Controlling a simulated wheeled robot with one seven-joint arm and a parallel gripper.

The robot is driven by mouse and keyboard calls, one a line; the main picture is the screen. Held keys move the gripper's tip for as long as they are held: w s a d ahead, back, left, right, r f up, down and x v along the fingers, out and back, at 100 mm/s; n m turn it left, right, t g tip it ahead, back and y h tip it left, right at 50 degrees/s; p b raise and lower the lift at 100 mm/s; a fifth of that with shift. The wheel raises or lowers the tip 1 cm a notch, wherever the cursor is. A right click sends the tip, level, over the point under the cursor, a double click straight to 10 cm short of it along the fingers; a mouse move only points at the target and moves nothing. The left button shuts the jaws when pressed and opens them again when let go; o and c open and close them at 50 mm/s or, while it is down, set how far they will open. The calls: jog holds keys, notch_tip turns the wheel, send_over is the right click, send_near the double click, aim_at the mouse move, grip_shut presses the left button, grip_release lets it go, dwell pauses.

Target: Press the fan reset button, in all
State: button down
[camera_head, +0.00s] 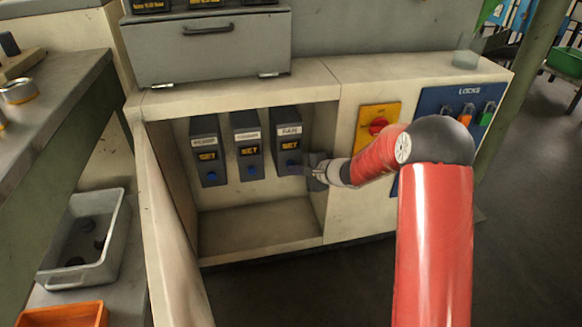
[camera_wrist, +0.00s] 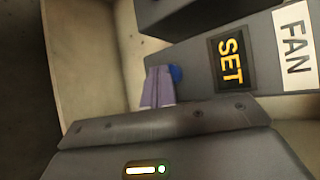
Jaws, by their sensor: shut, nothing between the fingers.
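The fan unit (camera_head: 287,140) is the rightmost of three grey boxes inside the open cabinet. It has a white FAN label (camera_wrist: 295,45) and a lit yellow SET display (camera_wrist: 230,61). Its blue button (camera_head: 291,163) is low on the front face; in the wrist view the button (camera_wrist: 176,74) shows partly behind my fingertips. My gripper (camera_head: 305,169) reaches in from the right, and its shut, empty fingers (camera_wrist: 158,88) are right at the button. I cannot tell whether they touch it.
Two similar boxes (camera_head: 248,145) (camera_head: 208,150) hang to the left, both showing SET. The cabinet's right wall is close beside my gripper. A yellow panel with a red rotary switch (camera_head: 378,125) and a blue LOCKS board (camera_head: 440,100) are to the right.

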jog(key=shift+s, duration=0.15)
jog(key=shift+s+d+b, duration=0.25)
jog(key=shift+s+b, duration=0.45)
jog(key=shift+b, duration=0.15)
jog(key=shift+s+d+b, duration=0.25)
jog(key=shift+s+b, duration=0.35)
jog(key=shift+s, duration=0.2)
jog(key=shift+s+d+b, duration=0.2)
jog(key=shift+s+b, duration=0.4)
jog(key=shift+s, duration=0.2)
jog(key=shift+s+d+b, duration=0.25)
jog(key=shift+s+b, duration=0.35)
jog(key=shift+s, duration=0.2)
